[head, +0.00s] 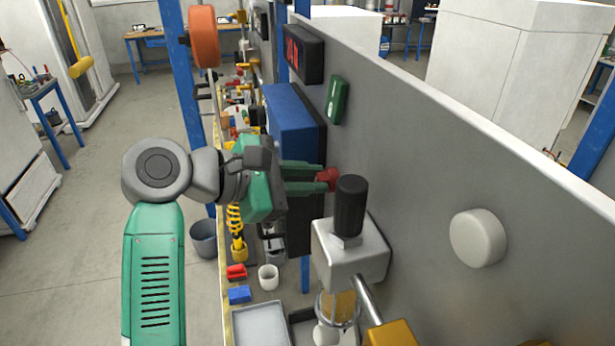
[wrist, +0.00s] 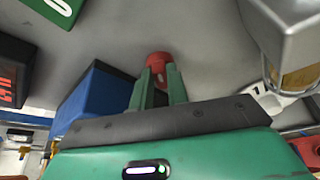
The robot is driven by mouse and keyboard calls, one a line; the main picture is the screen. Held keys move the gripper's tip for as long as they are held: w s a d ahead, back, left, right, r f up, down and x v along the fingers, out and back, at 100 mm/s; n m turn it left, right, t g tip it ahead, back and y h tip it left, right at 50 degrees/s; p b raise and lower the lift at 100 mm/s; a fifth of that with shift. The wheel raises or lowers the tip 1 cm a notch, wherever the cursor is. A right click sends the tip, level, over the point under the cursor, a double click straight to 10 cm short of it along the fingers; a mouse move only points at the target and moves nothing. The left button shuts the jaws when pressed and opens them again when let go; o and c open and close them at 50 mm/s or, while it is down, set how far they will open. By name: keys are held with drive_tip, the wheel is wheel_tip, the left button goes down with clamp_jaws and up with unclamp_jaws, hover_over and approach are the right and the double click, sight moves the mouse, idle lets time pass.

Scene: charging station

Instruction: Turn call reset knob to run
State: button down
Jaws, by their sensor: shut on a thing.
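A small red knob (head: 329,178) sits on the grey wall panel, taken to be the call reset knob. It also shows in the wrist view (wrist: 158,61), at the tips of the green fingers. My gripper (head: 318,181) reaches it from the left, its fingers on either side of the knob. In the wrist view my gripper (wrist: 159,75) is shut on the knob. The knob's markings and its setting cannot be read; the fingers hide part of it.
A grey unit with a black cylinder (head: 350,205) stands close to the right of my gripper. A blue box (head: 295,122) is mounted on the panel behind it. A green sign (head: 337,100) and a red-lit display (head: 302,54) are higher up. A round white button (head: 477,238) is at right.

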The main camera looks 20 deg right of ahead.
drive_tip(key=p, duration=0.1)
drive_tip(key=n+g+p, duration=0.1)
drive_tip(key=p, duration=0.1)
drive_tip(key=shift+w+r+n, duration=0.2)
drive_tip(key=shift+w+n, duration=0.05)
drive_tip(key=shift+n, duration=0.05)
drive_tip(key=shift+w+d+f+n+g+y+p, duration=0.15)
drive_tip(key=shift+n+g+p, duration=0.25)
drive_tip(key=shift+n+p, duration=0.25)
drive_tip(key=shift+w+n+g+y+p, duration=0.15)
drive_tip(key=shift+n+g+p, duration=0.3)
drive_tip(key=shift+p, duration=0.3)
drive_tip(key=shift+f, duration=0.1)
drive_tip(key=c, duration=1.4)
unclamp_jaws()
drive_tip(key=shift+o, duration=0.2)
